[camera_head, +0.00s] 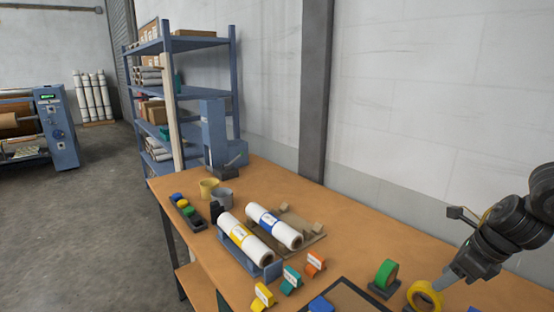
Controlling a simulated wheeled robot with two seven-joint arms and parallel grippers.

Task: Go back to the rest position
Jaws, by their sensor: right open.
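My right arm reaches in from the right edge. My right gripper (441,284) is open and points down and left, close beside a yellow tape roll (424,294). From this view I cannot tell whether it touches the roll. My left gripper is not in view. The wooden table (350,231) runs along the wall below the gripper.
Two white rolls with yellow (246,239) and blue (274,226) labels lie on holders. Small coloured blocks (291,279) stand in front. Blue shelves (180,95) and a press (55,128) are farther back.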

